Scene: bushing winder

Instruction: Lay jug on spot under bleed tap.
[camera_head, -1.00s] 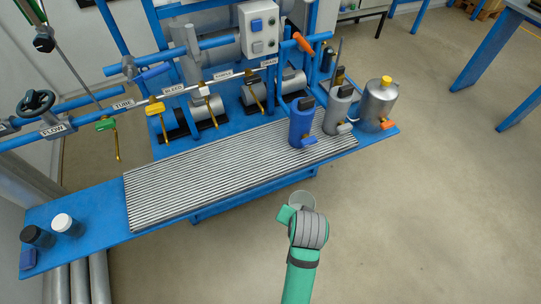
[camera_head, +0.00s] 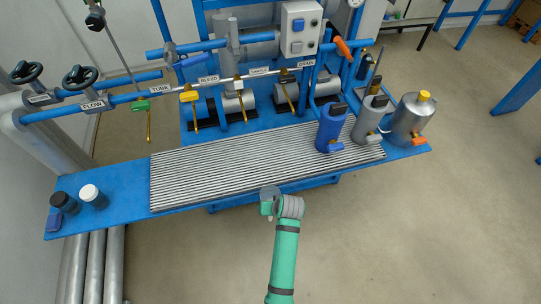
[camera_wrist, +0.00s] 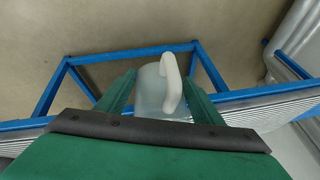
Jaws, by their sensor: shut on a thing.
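The jug is a translucent whitish vessel with a thick white handle, seen between my fingers in the wrist view (camera_wrist: 150,97). In the head view the jug (camera_head: 269,192) is small, at the bench's front edge, partly hidden by my gripper. My gripper (camera_wrist: 160,80) is shut on the jug, with a green finger on each side. Labelled taps line the pipe behind the bench; the lettering is small, but one label (camera_head: 208,79) seems to read BLEED. A yellow-handled tap (camera_head: 189,97) with a thin spout hangs near it. I cannot make out a marked spot.
The ribbed grey mat (camera_head: 235,165) on the blue bench is largely clear. A blue can (camera_head: 331,128), a grey can (camera_head: 369,120) and a steel can (camera_head: 408,118) stand at its right. Two small jars (camera_head: 93,197) stand at the left end. Brass spouts hang over the back.

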